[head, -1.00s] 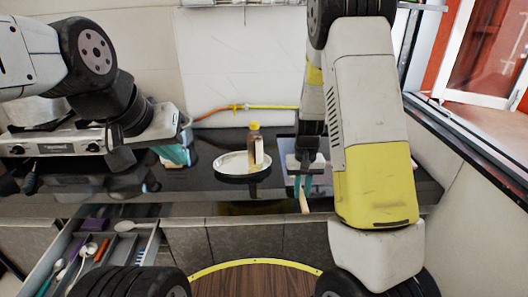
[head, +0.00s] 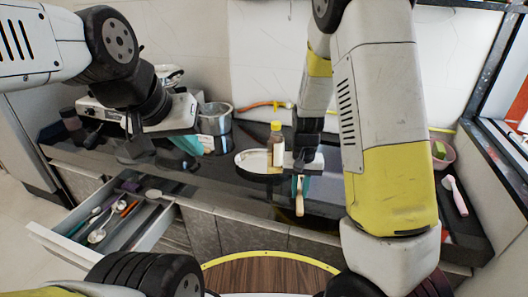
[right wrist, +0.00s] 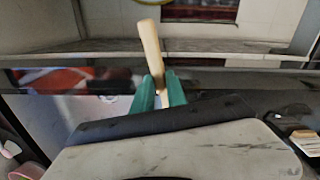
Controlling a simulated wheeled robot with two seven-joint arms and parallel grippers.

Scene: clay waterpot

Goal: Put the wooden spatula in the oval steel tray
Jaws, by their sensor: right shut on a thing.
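The oval steel tray (head: 245,161) lies on the dark counter in the middle of the head view. A bottle with a yellow cap (head: 277,148) stands at its right part, and the right arm hides its right end. My right gripper (head: 300,186) is shut on the wooden spatula (head: 299,203), just right of and in front of the tray. The spatula's pale handle also shows between the teal fingers in the right wrist view (right wrist: 151,50); its other end is hidden. My left gripper (head: 188,148) is over the counter left of the tray; its jaw gap is unclear.
An open drawer (head: 145,229) with several utensils sticks out at the lower left. A steel pot (head: 214,120) stands behind my left gripper, beside a stove (head: 105,119). A pink bowl (head: 443,150) and a pink-and-white utensil (head: 456,194) are at the right.

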